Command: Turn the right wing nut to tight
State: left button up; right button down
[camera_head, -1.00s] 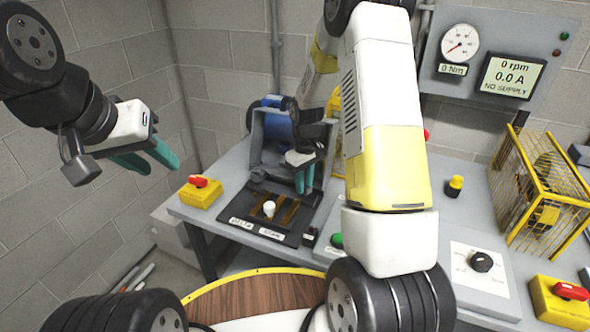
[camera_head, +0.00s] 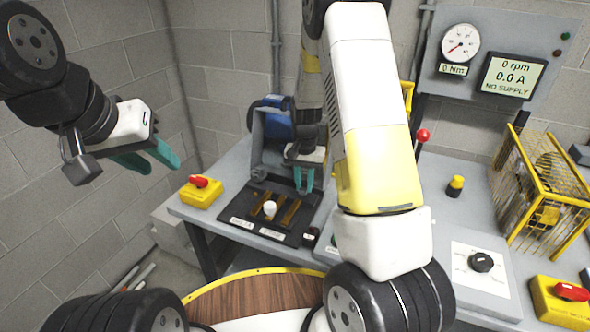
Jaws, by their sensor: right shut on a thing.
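A black terminal board (camera_head: 240,212) with brass bars (camera_head: 289,212) and a white knob (camera_head: 270,208) lies on the bench in front of the blue motor (camera_head: 272,118). My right gripper (camera_head: 303,190) points down at the board's back right part. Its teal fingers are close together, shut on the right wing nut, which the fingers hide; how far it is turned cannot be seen. My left gripper (camera_head: 160,166) is open and empty in the air left of the bench, well away from the board.
A yellow box with a red switch (camera_head: 201,191) stands left of the board. Right of my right arm are a yellow button post (camera_head: 455,186), a dial plate (camera_head: 481,263) and a yellow cage (camera_head: 540,195). The panel display (camera_head: 512,77) reads 0 rpm, 0.0 A, NO SUPPLY.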

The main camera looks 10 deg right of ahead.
aim_at(303, 185)
jog(key=m, duration=0.4)
jog(key=shift+m, duration=1.9)
jog(key=shift+w, duration=0.1)
jog(key=c, duration=1.2)
grip_release()
jog(key=shift+c, duration=0.2)
jog(key=shift+a+r, duration=0.1)
jog(key=shift+r, duration=3.8)
